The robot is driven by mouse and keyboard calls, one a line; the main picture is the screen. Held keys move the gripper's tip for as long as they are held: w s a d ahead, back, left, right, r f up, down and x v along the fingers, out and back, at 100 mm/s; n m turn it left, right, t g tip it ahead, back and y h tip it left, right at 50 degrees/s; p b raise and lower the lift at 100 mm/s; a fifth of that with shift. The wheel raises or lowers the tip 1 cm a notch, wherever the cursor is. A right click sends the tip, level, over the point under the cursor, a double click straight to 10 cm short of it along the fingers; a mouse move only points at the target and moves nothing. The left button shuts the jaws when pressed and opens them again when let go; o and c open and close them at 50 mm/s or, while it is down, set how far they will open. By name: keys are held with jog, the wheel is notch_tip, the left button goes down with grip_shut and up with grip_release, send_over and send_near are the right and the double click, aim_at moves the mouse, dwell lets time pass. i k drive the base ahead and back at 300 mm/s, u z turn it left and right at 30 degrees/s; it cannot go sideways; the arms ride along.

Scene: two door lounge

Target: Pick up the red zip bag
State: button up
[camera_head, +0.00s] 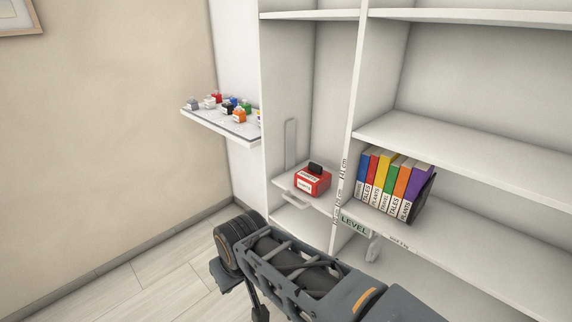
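A small red box-like object (312,181) with white labels and a black piece on top sits on a low shelf in the left bay of the white shelving. It is the only larger red item on that shelf, but I cannot tell whether it is a zip bag. My dark grey arm crosses the bottom of the view, below and in front of the shelf. My gripper's fingertips do not show.
Several coloured labelled books (392,185) stand in the right bay. A side shelf (215,125) holds several small coloured bottles. A sign reading LEVEL (354,224) hangs on the shelf edge. Bare floor (140,285) lies at the left.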

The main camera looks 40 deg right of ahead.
aim_at(312, 180)
jog(key=i, duration=3)
jog(key=z, duration=3.6)
